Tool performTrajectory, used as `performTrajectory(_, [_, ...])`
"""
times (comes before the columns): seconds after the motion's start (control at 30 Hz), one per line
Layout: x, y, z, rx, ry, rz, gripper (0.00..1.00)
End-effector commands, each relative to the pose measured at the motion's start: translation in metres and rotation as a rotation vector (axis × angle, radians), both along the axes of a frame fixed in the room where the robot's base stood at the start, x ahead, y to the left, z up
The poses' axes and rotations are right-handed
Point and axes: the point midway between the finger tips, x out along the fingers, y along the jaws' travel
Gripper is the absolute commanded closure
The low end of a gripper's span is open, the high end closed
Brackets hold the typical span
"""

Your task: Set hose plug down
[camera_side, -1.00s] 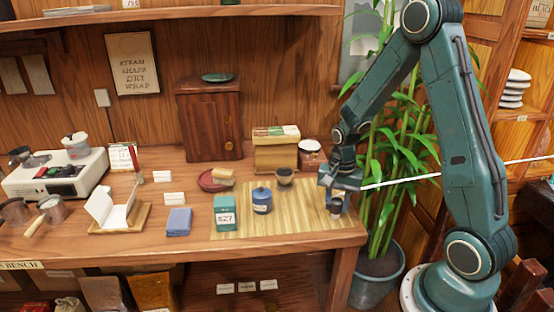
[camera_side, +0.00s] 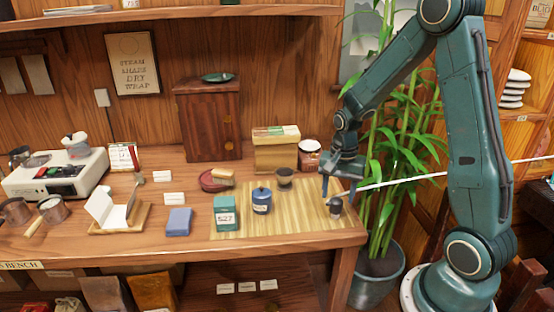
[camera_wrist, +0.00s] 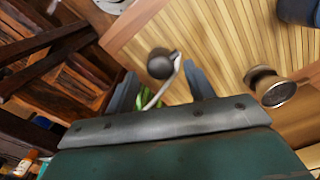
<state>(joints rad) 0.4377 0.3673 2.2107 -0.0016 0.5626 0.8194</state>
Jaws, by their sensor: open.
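The hose plug, seemingly the small dark piece (camera_side: 335,207), stands on the slatted mat (camera_side: 300,222) near its right end. In the wrist view its round dark top (camera_wrist: 160,64) shows just beyond my fingertips, with a pale curved strip beside it. My gripper (camera_side: 338,192) is above the plug, fingers pointing down and spread. In the wrist view my gripper (camera_wrist: 162,82) has a clear gap between its fingers, with nothing clamped.
A green box (camera_side: 227,213) is further left. A thin white line (camera_side: 450,173) runs right from near my gripper. The bench edge and potted bamboo are close right.

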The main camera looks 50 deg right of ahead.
Motion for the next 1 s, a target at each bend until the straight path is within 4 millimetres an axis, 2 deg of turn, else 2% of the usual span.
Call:
performTrajectory(0.3, [0.001, -0.001, 0.051, -0.003, -0.005, 0.0, 0.47])
performTrajectory(0.5, [0.001, 0.0, 0.075, -0.001, -0.003, 0.0, 0.47])
performTrajectory(0.7, [0.0, 0.0, 0.085, -0.001, -0.001, 0.0, 0.47])
performTrajectory(1.0, [0.0, 0.0, 0.086, 0.0, 0.0, 0.0, 0.47])
